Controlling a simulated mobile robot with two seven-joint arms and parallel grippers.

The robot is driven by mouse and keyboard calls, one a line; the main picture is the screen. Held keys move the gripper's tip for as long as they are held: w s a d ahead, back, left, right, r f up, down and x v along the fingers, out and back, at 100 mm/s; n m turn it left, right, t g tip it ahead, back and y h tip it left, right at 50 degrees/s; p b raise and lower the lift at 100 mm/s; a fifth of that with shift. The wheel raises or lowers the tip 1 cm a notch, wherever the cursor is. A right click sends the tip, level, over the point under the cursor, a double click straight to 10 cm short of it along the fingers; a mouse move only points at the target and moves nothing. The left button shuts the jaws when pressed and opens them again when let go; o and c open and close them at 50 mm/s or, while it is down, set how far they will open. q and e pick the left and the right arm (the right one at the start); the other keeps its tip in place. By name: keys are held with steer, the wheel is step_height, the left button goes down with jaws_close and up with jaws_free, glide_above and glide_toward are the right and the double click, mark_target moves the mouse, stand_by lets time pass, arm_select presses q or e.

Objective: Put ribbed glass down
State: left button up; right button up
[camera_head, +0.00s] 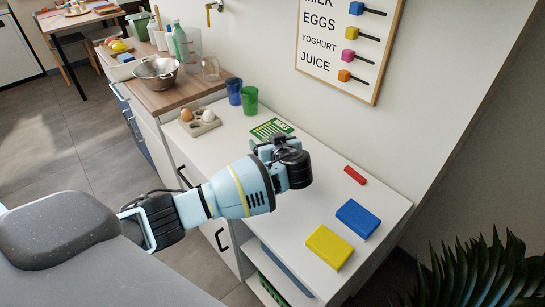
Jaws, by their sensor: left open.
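A clear glass vessel (210,68) stands on the wooden top. Ribs are too small to make out on any of them. My right gripper is out of view.
An egg holder (202,123) with eggs stands left of the glasses. The card (271,129) lies by the wall. A red piece (354,175), a blue block (357,219) and a yellow block (329,247) lie at the right. A metal colander (157,72) stands on the wooden top.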

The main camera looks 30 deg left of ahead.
arm_select(q)
steer(key=c, duration=1.3)
steer(key=shift+r, duration=0.15)
steer(key=shift+r, duration=0.55)
steer(key=s+d+r, duration=0.1)
steer(key=s+r, duration=0.1)
steer(key=s, duration=0.5)
steer(key=s+d+r, duration=0.1)
steer(key=s+d, duration=0.1)
steer(key=s, duration=0.6)
steer(key=shift+s+d+r+p, duration=0.3)
steer(key=shift+r, duration=0.05)
